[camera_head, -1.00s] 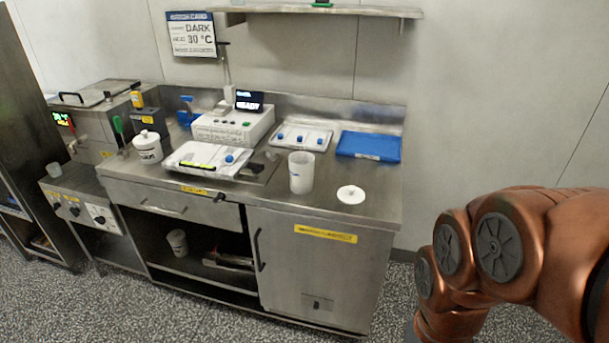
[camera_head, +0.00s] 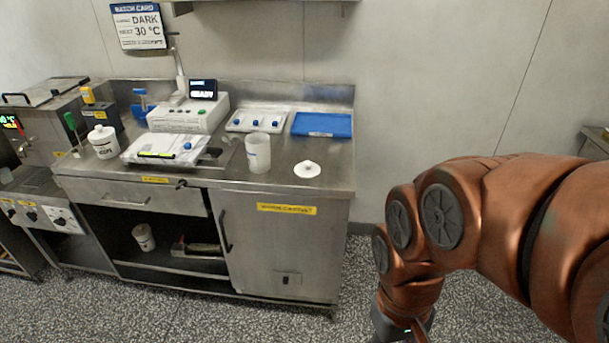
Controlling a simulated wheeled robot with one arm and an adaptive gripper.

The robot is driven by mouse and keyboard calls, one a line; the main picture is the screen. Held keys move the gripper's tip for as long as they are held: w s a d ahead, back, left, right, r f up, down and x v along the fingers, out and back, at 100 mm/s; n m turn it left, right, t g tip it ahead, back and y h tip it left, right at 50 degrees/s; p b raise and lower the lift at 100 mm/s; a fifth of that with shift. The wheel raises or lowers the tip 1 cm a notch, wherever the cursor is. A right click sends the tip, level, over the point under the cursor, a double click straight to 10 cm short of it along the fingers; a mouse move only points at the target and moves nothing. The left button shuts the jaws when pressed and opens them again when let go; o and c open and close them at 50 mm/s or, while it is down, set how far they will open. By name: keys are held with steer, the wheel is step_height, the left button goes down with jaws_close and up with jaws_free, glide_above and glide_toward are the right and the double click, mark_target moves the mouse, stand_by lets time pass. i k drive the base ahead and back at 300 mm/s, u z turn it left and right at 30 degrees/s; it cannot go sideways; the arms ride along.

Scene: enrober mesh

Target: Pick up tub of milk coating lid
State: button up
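A round white lid (camera_head: 307,169) with a small knob lies flat on the steel counter near its right end. An open, whitish tub (camera_head: 258,153) stands upright just left of it; I cannot read its label. Another white tub with its lid on (camera_head: 103,142) stands at the counter's left. A further tub (camera_head: 144,237) sits on the open shelf below. My copper arm is at the right, bent downward, well apart from the lid. At its lower end only a dark part shows at the bottom edge; my gripper's fingers are out of frame.
The steel counter (camera_head: 335,182) also holds a white machine (camera_head: 188,114), white trays with blue knobs (camera_head: 257,121) and a blue tray (camera_head: 322,125). A wall shelf hangs above. Speckled floor is clear in front of the cabinet.

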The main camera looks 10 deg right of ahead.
mark_target(306, 169)
steer(key=k, duration=1.1)
steer(key=u, duration=0.65)
steer(key=i, duration=0.7)
steer(key=u, duration=0.75)
steer(key=i, duration=0.75)
steer(key=z, duration=0.6)
steer(key=i, duration=0.75)
steer(key=z, duration=0.8)
steer(key=i, duration=0.55)
steer(key=u, duration=0.05)
